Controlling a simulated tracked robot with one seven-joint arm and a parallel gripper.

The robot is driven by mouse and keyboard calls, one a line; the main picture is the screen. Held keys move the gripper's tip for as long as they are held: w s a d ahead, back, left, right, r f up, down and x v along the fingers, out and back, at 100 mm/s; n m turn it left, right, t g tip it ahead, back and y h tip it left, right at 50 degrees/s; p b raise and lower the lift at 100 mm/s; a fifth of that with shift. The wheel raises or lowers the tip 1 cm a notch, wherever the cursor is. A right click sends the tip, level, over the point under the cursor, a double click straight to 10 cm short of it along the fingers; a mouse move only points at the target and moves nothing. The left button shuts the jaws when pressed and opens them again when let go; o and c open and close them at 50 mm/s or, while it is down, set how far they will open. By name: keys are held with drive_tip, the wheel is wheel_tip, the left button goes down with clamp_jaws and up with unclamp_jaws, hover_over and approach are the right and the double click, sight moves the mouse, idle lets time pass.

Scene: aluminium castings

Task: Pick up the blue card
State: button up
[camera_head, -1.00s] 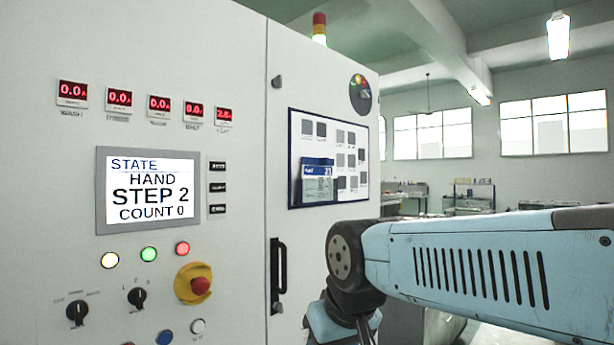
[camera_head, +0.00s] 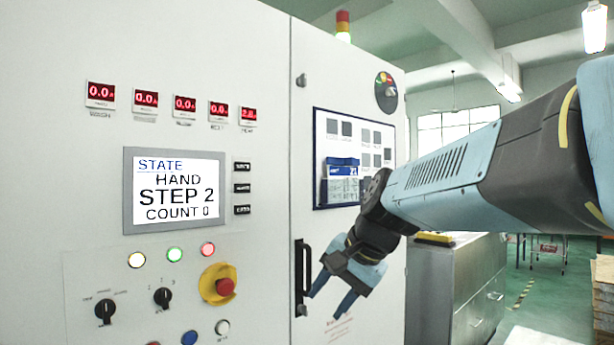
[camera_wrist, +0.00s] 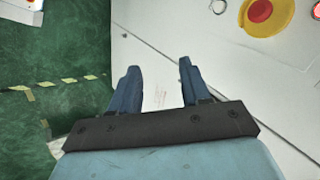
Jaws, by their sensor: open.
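The blue card (camera_head: 343,163) is on the dark-framed board (camera_head: 319,130) on the cabinet door in the head view. It has a blue top band and a paler lower part. My arm partly covers the board's lower right. My gripper (camera_head: 327,304) is open and empty, below the card and just right of the black door handle. In the wrist view my gripper (camera_wrist: 158,75) also shows open, with its two fingers apart and nothing between them. The card is not in the wrist view.
The white cabinet (camera_head: 190,50) fills the left side, with a display (camera_head: 178,190), a black door handle (camera_head: 302,278) and a red stop button (camera_head: 225,287). A metal unit (camera_head: 455,285) stands right of the cabinet. Green floor (camera_wrist: 45,120) lies open at left in the wrist view.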

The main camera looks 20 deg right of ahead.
drive_tip(key=w+d+r+m+t+y, duration=0.2)
drive_tip(key=w+d+r+m, duration=0.2)
drive_tip(key=w+r+m, duration=0.2)
drive_tip(key=m+t+y, duration=0.1)
drive_tip(key=m+t, duration=0.8)
drive_tip(key=m, duration=0.7)
approach(353, 164)
drive_tip(key=shift+m, duration=0.3)
drive_tip(key=shift+x, duration=4.8)
drive_tip(key=shift+d, duration=0.1)
drive_tip(key=shift+c, duration=0.5)
clamp_jaws()
